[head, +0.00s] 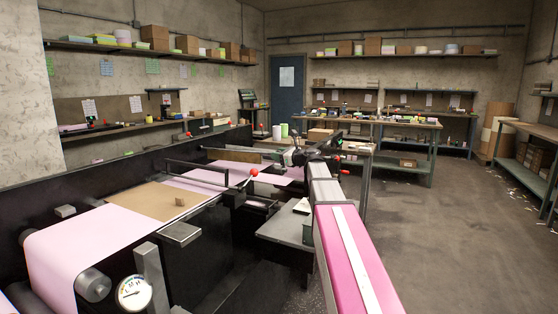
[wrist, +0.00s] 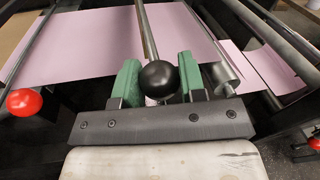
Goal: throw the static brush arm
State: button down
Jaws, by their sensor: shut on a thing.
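A black ball knob (wrist: 158,78) sits between the two green fingers of my gripper (wrist: 158,84) in the wrist view. A slim metal rod (wrist: 147,30) runs from the knob away over the pink sheet; this looks like the static brush arm, though no label shows. My gripper is shut on the knob. In the head view my gripper (head: 297,157) is small and partly hidden at the machine's far right side, so the knob is hard to make out there.
A red ball lever (head: 254,172) stands left of my gripper; a red ball (wrist: 22,102) shows at left in the wrist view. A pink web (head: 85,250) and brown sheet (head: 155,200) cover the machine. A dial gauge (head: 133,292) is near. Floor (head: 440,230) at right is clear.

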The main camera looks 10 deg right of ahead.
jog(key=w+a+r+g+h, duration=0.1)
jog(key=w+a+r, duration=0.1)
jog(key=r, duration=1.4)
jog(key=shift+a+g+h, duration=0.3)
jog(key=shift+a+h, duration=0.1)
jog(key=shift+a, duration=0.1)
jog(key=shift+w+r, duration=0.1)
jog(key=shift+w, duration=0.05)
jog(key=c, duration=0.7)
grip_release()
jog(key=shift+d, duration=0.1)
jog(key=v, duration=1)
jog(key=shift+s+d, duration=0.25)
jog(key=shift+s, duration=0.1)
